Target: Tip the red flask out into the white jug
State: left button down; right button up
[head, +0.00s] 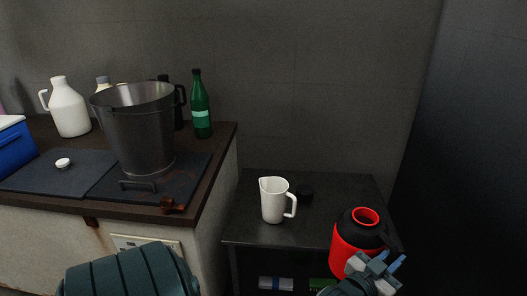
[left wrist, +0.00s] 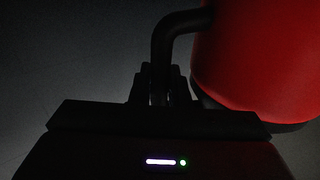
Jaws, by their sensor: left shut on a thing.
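The white jug (head: 274,203) stands upright on a low dark bench, its handle to the right. The red flask (head: 348,242) has a black collar and an open top, and is roughly upright to the right of the jug, near the bench's front right. My left gripper (head: 378,268) is shut on the flask's black handle. The left wrist view shows its fingers (left wrist: 160,90) closed around the handle (left wrist: 163,48), with the red body (left wrist: 262,55) beside them. Whether the flask's base touches the bench is hidden. My right gripper is not in view.
On the higher counter at left stand a big metal pot (head: 138,130), a green bottle (head: 201,108) and a white jug-like container (head: 68,108). A dark panel (head: 465,150) rises at right.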

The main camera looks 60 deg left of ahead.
aim_at(274, 193)
jog(key=k+u, duration=0.1)
jog(key=u, duration=0.25)
jog(key=k+u, duration=0.15)
jog(key=u, duration=0.2)
jog(key=i+l+u, duration=0.1)
jog(key=l+u, duration=0.15)
jog(key=l, duration=0.15)
jog(key=l+u, duration=0.25)
jog(key=l, duration=0.15)
jog(key=i, duration=0.05)
